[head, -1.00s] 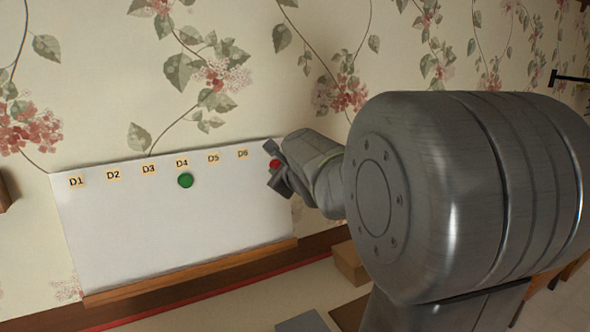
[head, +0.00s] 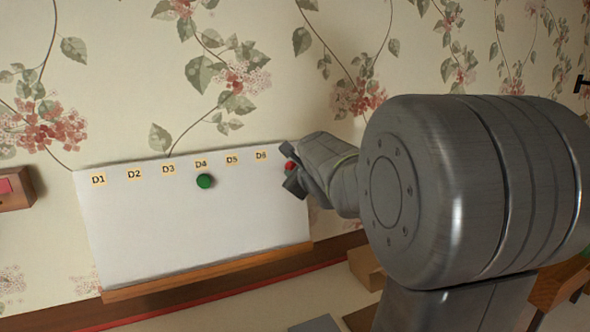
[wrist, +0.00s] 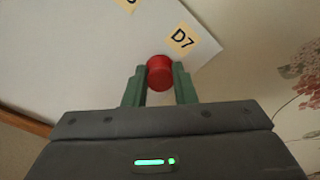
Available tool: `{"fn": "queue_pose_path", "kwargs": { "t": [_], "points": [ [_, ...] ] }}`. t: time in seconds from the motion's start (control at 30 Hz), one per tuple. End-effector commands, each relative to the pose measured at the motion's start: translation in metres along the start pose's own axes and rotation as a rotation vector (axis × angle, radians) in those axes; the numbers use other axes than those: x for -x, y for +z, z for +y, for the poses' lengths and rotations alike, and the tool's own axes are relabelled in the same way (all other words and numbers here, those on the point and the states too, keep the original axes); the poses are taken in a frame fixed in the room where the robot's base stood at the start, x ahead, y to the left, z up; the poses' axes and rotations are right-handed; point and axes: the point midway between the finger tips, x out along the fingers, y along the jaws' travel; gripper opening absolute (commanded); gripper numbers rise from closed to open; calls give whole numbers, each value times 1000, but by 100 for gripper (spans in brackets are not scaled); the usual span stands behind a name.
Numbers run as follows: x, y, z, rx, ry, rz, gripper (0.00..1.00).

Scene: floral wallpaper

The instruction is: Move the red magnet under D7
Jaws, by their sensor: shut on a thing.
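The red magnet (wrist: 160,73) is between the two green fingers of my gripper (wrist: 159,84) in the wrist view, just below and left of the D7 label (wrist: 181,39). In the head view the red magnet (head: 290,166) shows at the right end of the whiteboard (head: 150,230), beside my gripper (head: 292,172). My gripper is shut on it. D7 is hidden behind my arm in the head view. Whether the magnet touches the board cannot be told.
A green magnet (head: 205,181) is on the board under the D4 label (head: 201,163). A wooden ledge (head: 210,268) runs along the board's bottom edge. A small wooden box with red (head: 14,188) is on the wall at the left.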

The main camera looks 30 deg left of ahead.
Motion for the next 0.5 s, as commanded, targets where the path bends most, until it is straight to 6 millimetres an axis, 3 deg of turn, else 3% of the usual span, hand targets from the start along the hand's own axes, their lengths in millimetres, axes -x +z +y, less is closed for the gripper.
{"fn": "queue_pose_path", "kwargs": {
  "t": [0.5],
  "points": [
    [-6, 1, 0, 0, 0, -1, 3]
  ]
}}
